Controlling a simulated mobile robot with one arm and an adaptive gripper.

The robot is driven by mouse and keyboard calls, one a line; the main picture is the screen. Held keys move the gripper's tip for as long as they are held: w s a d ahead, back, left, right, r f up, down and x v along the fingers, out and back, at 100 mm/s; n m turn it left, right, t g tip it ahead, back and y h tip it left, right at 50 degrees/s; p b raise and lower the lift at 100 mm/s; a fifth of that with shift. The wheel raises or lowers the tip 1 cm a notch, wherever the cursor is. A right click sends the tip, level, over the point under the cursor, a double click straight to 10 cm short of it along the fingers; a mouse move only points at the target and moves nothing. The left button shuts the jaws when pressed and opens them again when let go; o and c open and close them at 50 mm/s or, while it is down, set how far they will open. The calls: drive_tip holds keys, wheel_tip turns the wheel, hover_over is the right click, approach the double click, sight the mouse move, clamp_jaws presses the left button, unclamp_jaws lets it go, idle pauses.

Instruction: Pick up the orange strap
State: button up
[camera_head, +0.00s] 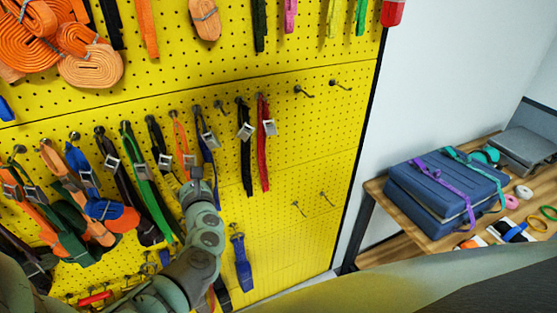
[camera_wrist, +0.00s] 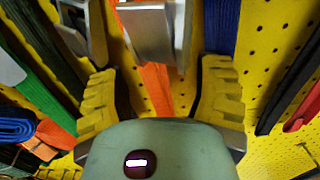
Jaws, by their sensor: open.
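In the wrist view the orange strap (camera_wrist: 157,88) runs down between the two fingers of my gripper (camera_wrist: 161,80). The fingers stand apart on either side of it. The metal buckle (camera_wrist: 147,32) is just beyond the fingers, and I cannot tell whether either finger touches it. In the head view my arm hides the lower part of the strap. Other orange straps hang further left (camera_head: 52,158) and at the top (camera_head: 147,28).
A blue strap (camera_head: 207,140) hangs close on the right, a black strap (camera_head: 158,140) on the left. A red strap (camera_head: 263,150) and bare hooks are further right. A table (camera_head: 372,190) with a blue case (camera_head: 440,190) stands at right.

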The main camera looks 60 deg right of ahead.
drive_tip(key=shift+o, duration=0.3)
clamp_jaws()
idle(0.6)
